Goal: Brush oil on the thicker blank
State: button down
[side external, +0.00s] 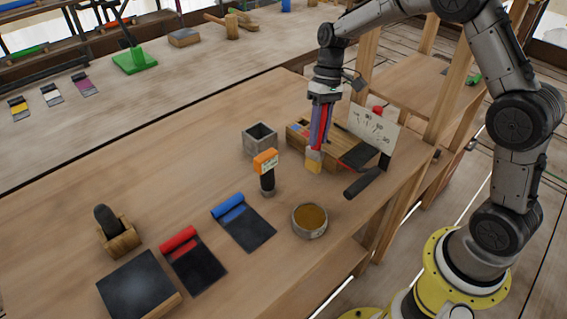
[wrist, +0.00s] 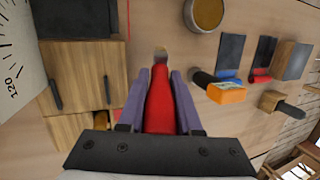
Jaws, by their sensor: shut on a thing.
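My gripper (side external: 321,108) is shut on a red-handled brush (wrist: 161,105), between its purple fingers. The brush points down in the side view, its pale tip in front of the wooden box and above or near the bench; contact is unclear. A round bowl (side external: 310,221) of golden-brown oil sits right of the two dark sheets; it also shows in the wrist view (wrist: 207,12). One dark sheet (side external: 250,229) has a blue roll at one end, the other (side external: 198,270) a red roll. I cannot tell whether these are the blanks, or which is thicker.
An orange-topped dark upright tool (side external: 266,172) and a grey square pot (side external: 260,138) stand near the brush. A wooden box (side external: 300,134) and a white dial panel (side external: 374,127) are behind. A dark slab (side external: 141,286) and a wooden holder (side external: 119,238) lie left.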

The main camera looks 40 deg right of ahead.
jog(key=shift+r, duration=0.1)
dwell(0.3)
notch_tip(320, 180, up, 14)
jog(key=s+a, duration=0.2)
jog(key=a, duration=1.6)
jog(key=s+a, duration=0.2)
jog(key=a, duration=1.6)
notch_tip(320, 180, down, 10)
jog(key=shift+w+d, duration=0.2)
